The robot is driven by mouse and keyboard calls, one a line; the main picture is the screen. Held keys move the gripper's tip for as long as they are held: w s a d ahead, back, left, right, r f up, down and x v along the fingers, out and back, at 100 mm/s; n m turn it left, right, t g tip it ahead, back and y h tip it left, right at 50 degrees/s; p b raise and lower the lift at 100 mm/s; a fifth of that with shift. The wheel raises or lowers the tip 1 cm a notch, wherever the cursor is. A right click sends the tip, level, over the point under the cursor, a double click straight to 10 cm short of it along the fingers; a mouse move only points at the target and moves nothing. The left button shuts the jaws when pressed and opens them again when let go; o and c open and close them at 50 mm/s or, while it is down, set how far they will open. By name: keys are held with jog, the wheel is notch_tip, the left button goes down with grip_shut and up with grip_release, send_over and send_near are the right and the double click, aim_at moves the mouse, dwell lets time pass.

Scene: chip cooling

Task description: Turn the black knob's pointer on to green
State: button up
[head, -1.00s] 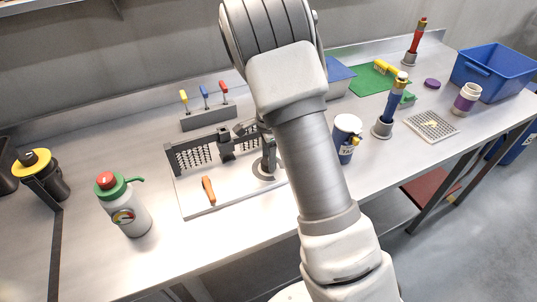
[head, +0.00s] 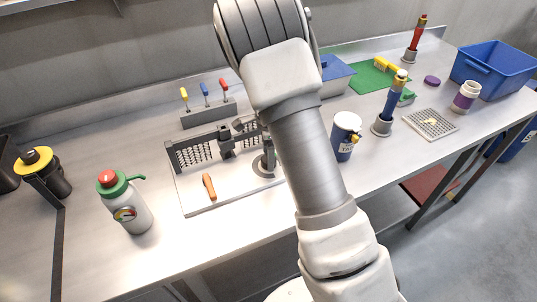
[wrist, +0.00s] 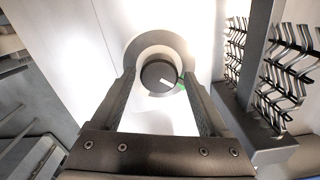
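The black knob (wrist: 157,75) is in the middle of the wrist view, inside a grey ring (wrist: 160,38) on a white board. Its white pointer (wrist: 168,83) points right and slightly down, toward a small green mark (wrist: 182,87) beside the knob. My gripper (wrist: 159,84) is open. Its two fingers stand to the left and right of the knob, with a visible gap on each side. I cannot tell how far the fingertips are above the board. In the head view the grey ring (head: 262,170) shows partly, and my arm hides some of that area.
The white board (head: 232,194) also carries an orange-handled tool (head: 209,187) and a dark rack with springs (head: 195,152). A white bottle with a green cap (head: 126,203) stands to the left.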

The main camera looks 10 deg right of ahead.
jog(key=shift+o, duration=0.4)
notch_tip(320, 180, up, 17)
jog(key=shift+r+p, duration=0.2)
jog(key=shift+p, duration=0.15)
jog(key=shift+s, duration=0.1)
